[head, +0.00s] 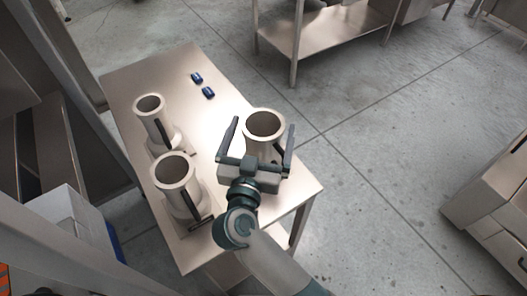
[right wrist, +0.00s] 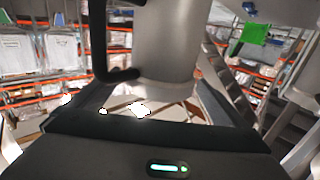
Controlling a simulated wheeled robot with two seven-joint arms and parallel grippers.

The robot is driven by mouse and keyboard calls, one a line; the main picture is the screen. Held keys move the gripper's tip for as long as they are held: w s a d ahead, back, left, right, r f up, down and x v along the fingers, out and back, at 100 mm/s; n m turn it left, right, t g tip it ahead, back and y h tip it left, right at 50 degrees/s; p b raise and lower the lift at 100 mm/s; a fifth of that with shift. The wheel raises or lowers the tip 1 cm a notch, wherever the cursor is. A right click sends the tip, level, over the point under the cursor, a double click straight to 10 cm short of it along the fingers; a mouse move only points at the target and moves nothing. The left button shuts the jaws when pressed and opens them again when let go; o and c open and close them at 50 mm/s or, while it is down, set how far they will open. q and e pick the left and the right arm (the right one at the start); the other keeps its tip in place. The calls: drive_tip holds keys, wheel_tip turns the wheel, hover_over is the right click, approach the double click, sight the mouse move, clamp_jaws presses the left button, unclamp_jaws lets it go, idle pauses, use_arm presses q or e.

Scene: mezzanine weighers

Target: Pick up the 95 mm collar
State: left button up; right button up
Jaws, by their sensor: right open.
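Three pale grey hollow cylinders with open tops and dark handles stand upright on a metal table. One is at the back left (head: 151,108), one at the front left (head: 176,175), and one at the right (head: 264,127). I see no size markings, so I cannot tell which is the 95 mm collar. My right gripper (head: 263,127) is open, with one finger on each side of the right cylinder. In the right wrist view that cylinder (right wrist: 168,50) fills the space ahead, its dark handle at left. Contact is unclear. My left gripper is not in view.
The two left cylinders stand close together. A metal shelf bench (head: 325,32) is behind, with open floor (head: 390,150) to the right.

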idle(0.3)
drive_tip(key=shift+r, duration=0.1)
drive_tip(key=c, duration=2.1)
drive_tip(key=shift+c, duration=0.2)
drive_tip(key=shift+r, duration=0.15)
drive_tip(key=shift+r, duration=1.9)
drive_tip(key=s+d+r, duration=0.3)
drive_tip(key=d+r, duration=0.4)
drive_tip(key=d, duration=0.4)
drive_tip(key=shift+s, duration=0.4)
